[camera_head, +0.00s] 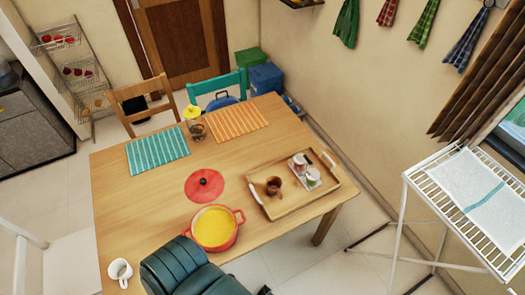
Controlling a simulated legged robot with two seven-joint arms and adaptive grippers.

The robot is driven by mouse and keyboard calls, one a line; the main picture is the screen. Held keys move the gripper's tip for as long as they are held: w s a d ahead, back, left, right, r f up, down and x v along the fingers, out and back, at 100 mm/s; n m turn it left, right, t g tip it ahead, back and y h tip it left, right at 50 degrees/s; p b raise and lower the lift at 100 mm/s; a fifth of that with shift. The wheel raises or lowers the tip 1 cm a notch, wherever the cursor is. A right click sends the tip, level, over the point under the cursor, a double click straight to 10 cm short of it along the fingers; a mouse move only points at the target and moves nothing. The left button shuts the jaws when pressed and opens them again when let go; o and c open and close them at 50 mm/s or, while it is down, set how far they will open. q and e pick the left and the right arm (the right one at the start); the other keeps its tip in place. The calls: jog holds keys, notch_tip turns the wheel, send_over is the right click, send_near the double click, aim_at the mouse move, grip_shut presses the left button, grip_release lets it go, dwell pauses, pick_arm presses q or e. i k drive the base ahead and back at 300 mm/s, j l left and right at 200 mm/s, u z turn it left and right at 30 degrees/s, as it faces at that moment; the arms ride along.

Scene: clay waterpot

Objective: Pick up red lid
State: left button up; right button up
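A round red lid (196,188) with a dark knob lies flat on the wooden table (130,215), left of centre. A red pot (213,245) with two side handles and yellow contents stands uncovered just below the lid in the picture, towards the table's near edge. Neither my left nor my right gripper shows in the head view, so nothing is seen touching the lid.
A wooden tray (318,196) with a small brown clay pot (273,186) and two jars stands right of the lid. A white mug (120,272) is at the near left. The table left of the lid is clear.

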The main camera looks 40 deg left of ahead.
aim_at(203, 186)
jog(key=u, duration=2.15)
